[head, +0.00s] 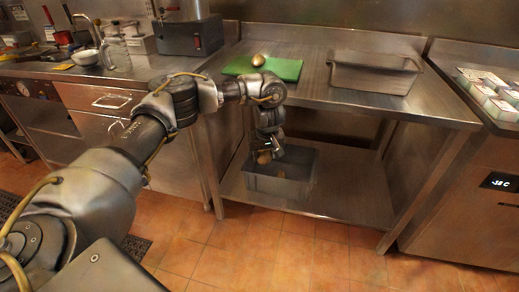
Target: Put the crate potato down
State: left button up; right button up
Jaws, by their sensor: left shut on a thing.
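My left gripper (267,150) points down over the grey crate (308,182) on the lower shelf of the steel table. It is shut on a brown potato (263,158), which shows small at the fingertips, above or just inside the crate. I cannot tell whether the potato touches the crate. A small brown shape that may be another potato shows in the crate, largely hidden in shadow. One potato (258,60) lies on the green cutting board (290,70) on the table top. My right gripper is not in view.
A steel pan (372,75) stands on the table top at the right. The lower shelf (350,190) is clear to the right of the crate. The table top's edge lies above the crate. A counter with small containers (490,85) is at the far right.

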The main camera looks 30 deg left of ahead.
pick_arm(q)
jog(key=s+d+r+m+h, duration=0.15)
jog(key=d+r+m, duration=0.3)
jog(key=d, duration=0.45)
jog(key=s+d+r+m+t, duration=0.1)
jog(key=s+d+r+m, duration=0.15)
jog(key=d+r, duration=0.45)
jog(key=s+d+r+m+h, duration=0.1)
jog(key=s+d+r+m, duration=0.2)
jog(key=d, duration=0.9)
jog(key=s+d+m+h, duration=0.1)
jog(key=s+d+m, duration=0.4)
jog(key=s+m, duration=0.1)
jog(key=s+a+f+m+g+h, duration=0.1)
jog(key=s+a+f+m, duration=0.1)
jog(key=s+a, duration=0.3)
jog(key=shift+s+f+m, duration=0.15)
jog(key=shift+s+m, duration=0.05)
jog(key=shift+m, duration=0.6)
